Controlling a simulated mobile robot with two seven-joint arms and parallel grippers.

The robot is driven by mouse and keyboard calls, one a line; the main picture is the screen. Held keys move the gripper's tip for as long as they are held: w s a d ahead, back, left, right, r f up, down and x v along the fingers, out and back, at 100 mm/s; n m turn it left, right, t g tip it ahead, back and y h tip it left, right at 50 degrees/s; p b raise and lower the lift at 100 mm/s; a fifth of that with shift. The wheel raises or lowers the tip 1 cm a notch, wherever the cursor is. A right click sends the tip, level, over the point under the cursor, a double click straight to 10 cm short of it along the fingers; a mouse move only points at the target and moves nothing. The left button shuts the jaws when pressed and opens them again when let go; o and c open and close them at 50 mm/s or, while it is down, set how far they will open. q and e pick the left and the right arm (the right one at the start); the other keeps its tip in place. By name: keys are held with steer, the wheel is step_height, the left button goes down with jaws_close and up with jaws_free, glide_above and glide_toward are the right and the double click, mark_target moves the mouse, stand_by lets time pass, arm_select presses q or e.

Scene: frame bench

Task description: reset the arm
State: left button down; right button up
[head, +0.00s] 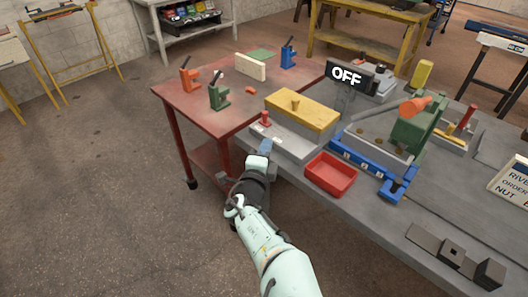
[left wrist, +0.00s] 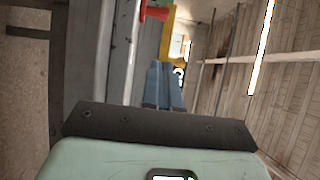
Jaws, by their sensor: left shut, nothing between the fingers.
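My left arm comes in from the bottom of the head view. Its gripper (head: 265,146) is shut and empty, beside the front left edge of the grey bench (head: 370,210). The blue fingers also show in the left wrist view (left wrist: 165,85), closed together. Near them is a grey fixture (head: 290,145) with a red knob (head: 265,118) and a yellow block (head: 303,108) on top. The red knob shows at the top of the left wrist view (left wrist: 154,11). My right gripper is in neither view.
A red tray (head: 331,188) and a blue rail (head: 375,160) lie right of the gripper. A red table (head: 215,85) with green, orange and blue clamps stands behind left. The floor at left is clear.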

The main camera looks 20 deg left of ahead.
arm_select(q)
steer(key=shift+s+d, duration=0.1)
steer(key=shift+s, duration=0.8)
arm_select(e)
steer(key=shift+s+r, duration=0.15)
